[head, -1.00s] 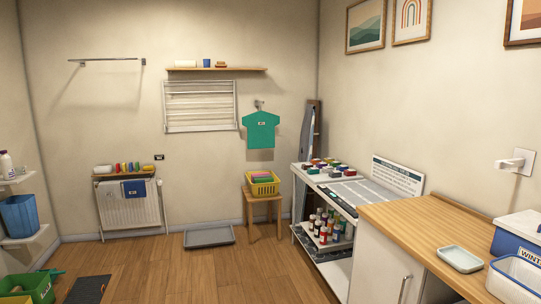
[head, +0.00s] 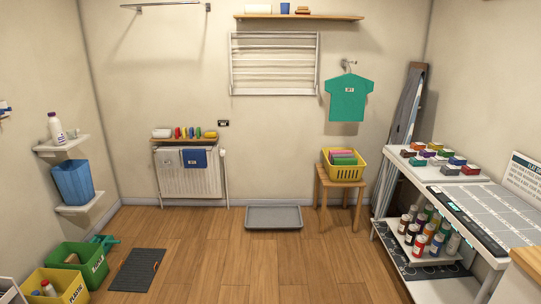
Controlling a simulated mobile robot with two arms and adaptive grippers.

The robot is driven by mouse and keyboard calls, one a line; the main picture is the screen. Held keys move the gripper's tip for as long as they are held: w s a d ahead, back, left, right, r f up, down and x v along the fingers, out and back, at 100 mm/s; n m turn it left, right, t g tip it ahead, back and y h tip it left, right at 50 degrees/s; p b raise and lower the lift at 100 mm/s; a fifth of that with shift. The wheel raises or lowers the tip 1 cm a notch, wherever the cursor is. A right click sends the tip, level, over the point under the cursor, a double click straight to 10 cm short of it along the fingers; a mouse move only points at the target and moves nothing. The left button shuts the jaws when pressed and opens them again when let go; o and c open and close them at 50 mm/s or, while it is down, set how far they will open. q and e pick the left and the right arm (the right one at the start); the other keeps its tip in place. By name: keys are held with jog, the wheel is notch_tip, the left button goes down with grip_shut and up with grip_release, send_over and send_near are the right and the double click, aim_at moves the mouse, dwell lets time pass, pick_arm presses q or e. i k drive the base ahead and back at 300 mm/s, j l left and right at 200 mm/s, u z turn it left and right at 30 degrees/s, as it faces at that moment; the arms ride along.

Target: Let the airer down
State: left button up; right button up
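The airer (head: 274,64) is a white slatted rack on the far wall, below the wooden shelf. It lies folded up flat against the wall, with its rails running across. Nothing hangs on it. Neither of my grippers shows in the head view.
A grey tray (head: 274,217) lies on the floor below the airer. A wooden stool (head: 341,185) with a yellow basket (head: 344,169) stands right of it, and a radiator (head: 189,181) is left. A green T-shirt (head: 349,98) hangs on the wall. The middle floor is clear.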

aim_at(316, 60)
jog(key=i, duration=2.5)
